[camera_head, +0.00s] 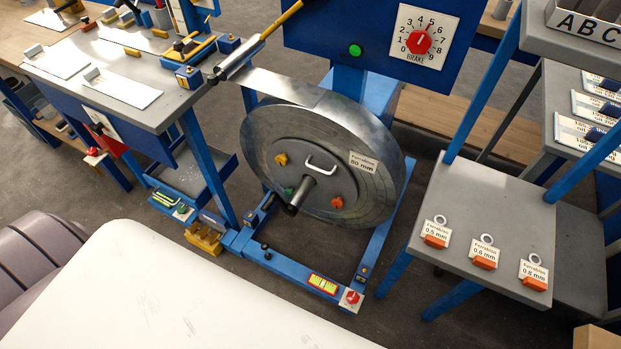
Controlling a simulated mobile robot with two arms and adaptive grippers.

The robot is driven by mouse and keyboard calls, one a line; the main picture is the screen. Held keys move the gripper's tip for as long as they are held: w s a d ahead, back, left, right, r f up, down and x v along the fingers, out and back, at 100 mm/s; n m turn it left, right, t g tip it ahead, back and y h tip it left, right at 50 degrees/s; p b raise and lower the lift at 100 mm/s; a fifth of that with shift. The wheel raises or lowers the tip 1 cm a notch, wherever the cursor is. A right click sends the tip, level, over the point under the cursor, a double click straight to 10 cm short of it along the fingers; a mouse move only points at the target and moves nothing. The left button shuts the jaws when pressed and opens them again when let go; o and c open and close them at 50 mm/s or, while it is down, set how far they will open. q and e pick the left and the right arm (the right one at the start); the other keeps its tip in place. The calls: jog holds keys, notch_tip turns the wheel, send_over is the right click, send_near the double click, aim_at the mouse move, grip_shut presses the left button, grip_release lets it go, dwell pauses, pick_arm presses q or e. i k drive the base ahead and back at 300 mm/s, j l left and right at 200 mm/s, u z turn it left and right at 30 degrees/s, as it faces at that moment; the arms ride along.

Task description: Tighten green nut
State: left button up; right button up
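The green nut (289,191) is a small green knob on the face of the large grey metal coil disc (262,135), left of the central shaft (301,194). It is partly dark and small, so how tight it sits cannot be told. A yellow nut (281,160) sits above it and an orange-red nut (337,202) sits to the right on the same disc. A white handle (321,164) and a label reading 80 mm (364,163) are also on the disc.
A blue frame (385,240) holds the disc. A blue brake panel (330,22) with a red dial (419,40) stands above. A grey workbench (165,110) is at the left and a grey shelf (480,205) with labelled tags is at the right. Dark floor lies between.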

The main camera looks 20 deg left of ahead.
aim_at(289, 191)
jog(key=i+j+u, duration=0.1)
jog(key=u, duration=0.35)
jog(key=i+j+u, duration=0.1)
jog(key=u, duration=0.4)
jog(key=j+z, duration=0.4)
jog(key=j, duration=0.6)
